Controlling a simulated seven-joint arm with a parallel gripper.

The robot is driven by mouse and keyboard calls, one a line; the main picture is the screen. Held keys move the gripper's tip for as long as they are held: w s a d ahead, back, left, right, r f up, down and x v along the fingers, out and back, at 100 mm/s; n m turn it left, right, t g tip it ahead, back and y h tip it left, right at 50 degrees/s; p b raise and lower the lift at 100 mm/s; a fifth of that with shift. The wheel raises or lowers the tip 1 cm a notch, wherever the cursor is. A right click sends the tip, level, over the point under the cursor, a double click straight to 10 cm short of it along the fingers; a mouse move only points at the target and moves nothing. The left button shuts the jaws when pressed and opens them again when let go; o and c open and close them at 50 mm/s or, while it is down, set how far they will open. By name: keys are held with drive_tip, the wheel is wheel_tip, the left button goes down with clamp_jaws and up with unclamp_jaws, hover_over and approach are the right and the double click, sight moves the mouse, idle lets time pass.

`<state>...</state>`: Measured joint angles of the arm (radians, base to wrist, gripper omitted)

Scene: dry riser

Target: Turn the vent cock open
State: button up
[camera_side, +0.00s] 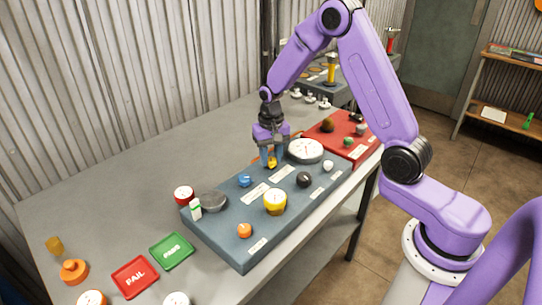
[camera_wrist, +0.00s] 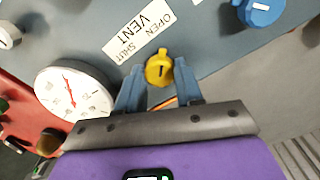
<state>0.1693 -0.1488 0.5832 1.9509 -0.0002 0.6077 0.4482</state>
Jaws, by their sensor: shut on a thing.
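The vent cock is a small yellow knob (camera_wrist: 159,70) with a tab and a dark line on its face. A white label (camera_wrist: 140,32) beside it reads VENT, OPEN and SHUT. In the wrist view the tab points up the picture, past the label's OPEN end. My gripper (camera_wrist: 158,86) is shut on the cock, with a blue finger on either side. In the side view my gripper (camera_side: 271,162) points down at the far edge of the blue-grey panel (camera_side: 222,238), and the cock (camera_side: 272,164) shows partly between the fingers.
A white gauge (camera_side: 305,150) with a red needle stands close beside my gripper. A blue knob (camera_side: 245,181), a black knob (camera_side: 304,180) and a yellow-rimmed dial (camera_side: 275,201) share the panel. A red panel (camera_side: 328,136) lies behind.

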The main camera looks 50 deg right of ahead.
sight(271, 159)
idle(0.5)
drive_tip(key=o, duration=1)
drive_tip(key=shift+o, duration=0.2)
wheel_tip(271, 159, up, 18)
drive_tip(key=shift+f, duration=0.25)
drive_tip(key=s+a+f+n, duration=0.1)
drive_tip(key=s+a+n, duration=0.7)
drive_tip(key=s+a, duration=0.3)
drive_tip(key=s+d+f+n, duration=0.1)
drive_tip(key=s+n, duration=0.4)
drive_tip(key=s, duration=0.6)
drive_tip(key=s+d+f+n, duration=0.1)
drive_tip(key=s+f+n, duration=0.2)
drive_tip(key=s, duration=0.7)
drive_tip(key=shift+s+d+n, duration=0.35)
drive_tip(key=shift+n, duration=0.65)
